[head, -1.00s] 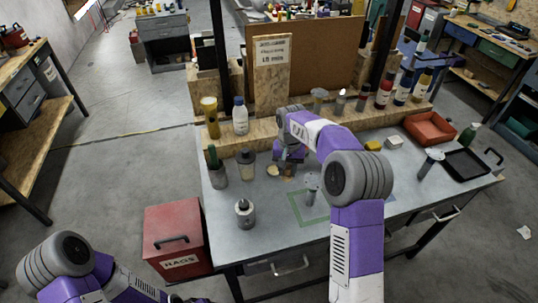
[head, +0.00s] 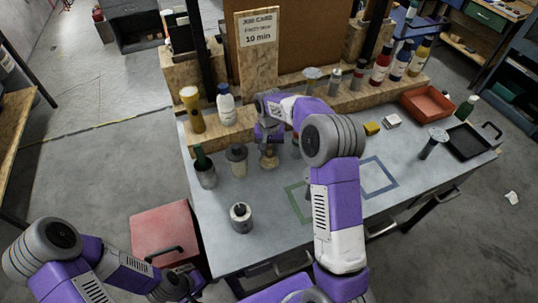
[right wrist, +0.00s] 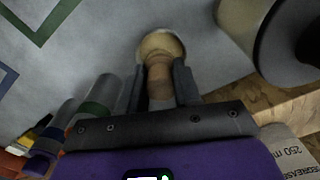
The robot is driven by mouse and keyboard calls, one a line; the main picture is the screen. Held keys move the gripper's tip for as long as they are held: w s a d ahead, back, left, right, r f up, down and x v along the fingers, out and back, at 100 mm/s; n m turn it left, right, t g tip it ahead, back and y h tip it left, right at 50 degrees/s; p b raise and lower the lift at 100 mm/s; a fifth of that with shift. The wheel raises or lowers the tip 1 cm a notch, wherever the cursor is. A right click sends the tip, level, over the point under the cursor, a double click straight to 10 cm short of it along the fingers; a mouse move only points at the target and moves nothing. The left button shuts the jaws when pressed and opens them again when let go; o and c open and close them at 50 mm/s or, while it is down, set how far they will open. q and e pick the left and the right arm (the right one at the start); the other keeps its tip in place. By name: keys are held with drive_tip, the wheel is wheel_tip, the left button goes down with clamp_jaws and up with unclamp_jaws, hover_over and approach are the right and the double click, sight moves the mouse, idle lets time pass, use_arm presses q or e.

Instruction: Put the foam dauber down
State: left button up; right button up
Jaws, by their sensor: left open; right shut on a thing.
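The foam dauber (head: 269,161) has a pale wooden handle and a round tan end. My right gripper (head: 268,140) is shut on its handle, above the grey bench toward the back ledge. In the right wrist view the dauber (right wrist: 160,65) stands between the two fingers (right wrist: 160,82), its round end against the grey bench top; whether it bears on the bench I cannot tell. My left gripper (head: 188,288) is low at the left, beside the bench, open and away from the dauber; its fingers hardly show.
Bottles line the wooden ledge (head: 290,108).

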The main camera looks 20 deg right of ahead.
sight(269, 154)
drive_tip(key=shift+f, duration=1.55)
drive_tip(key=shift+f, duration=0.1)
drive_tip(key=o, duration=0.9)
drive_tip(key=shift+o, duration=0.2)
wheel_tip(269, 154, up, 12)
drive_tip(key=shift+w+r+p, duration=0.15)
drive_tip(key=shift+p, duration=0.65)
